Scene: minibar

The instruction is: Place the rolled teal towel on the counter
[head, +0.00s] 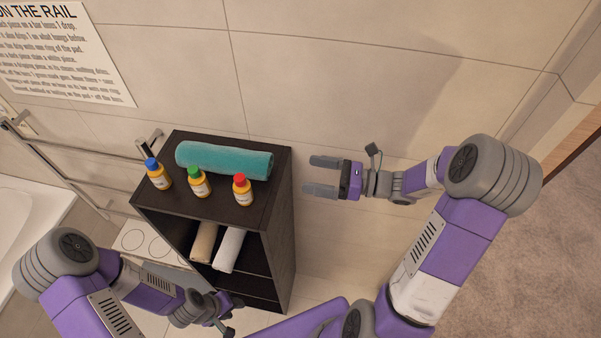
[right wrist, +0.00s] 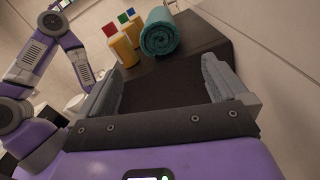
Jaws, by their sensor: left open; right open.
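The rolled teal towel (head: 224,160) lies on its side along the back of the dark cabinet's top (head: 215,209), which looks like the counter. In the right wrist view the towel (right wrist: 160,32) shows its spiral end, beyond the fingertips. My right gripper (head: 312,176) is open and empty, to the right of the cabinet and apart from the towel. Its two fingers (right wrist: 163,88) are spread wide in the right wrist view. My left gripper (head: 224,326) is low, in front of the cabinet; its fingers are small and partly cut off by the bottom edge.
Three yellow bottles with blue (head: 158,176), green (head: 199,183) and red (head: 242,190) caps stand in front of the towel. Rolled beige (head: 204,241) and white (head: 229,249) towels lie on the shelf below. A metal rail (head: 80,150) and tub are at left. A tiled wall is behind.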

